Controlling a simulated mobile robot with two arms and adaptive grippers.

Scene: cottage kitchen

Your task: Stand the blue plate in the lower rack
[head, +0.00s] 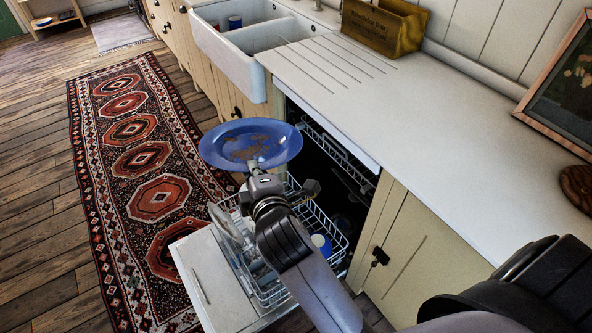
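The blue plate (224,146) has brown smears on its upper face. It is held roughly flat above the pulled-out lower rack (334,232) of the open dishwasher. My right gripper (257,172) is at the plate's near edge and appears shut on it, though the plate's rim hides the fingertips. The wrist and forearm of that arm cover the middle of the rack. My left gripper is not in view.
A blue and white cup (320,243) and clear or pale dishes (228,226) are in the rack. The open dishwasher door (205,283) lies below. The counter (420,125) above is mostly clear. A double sink (226,46) stands beyond.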

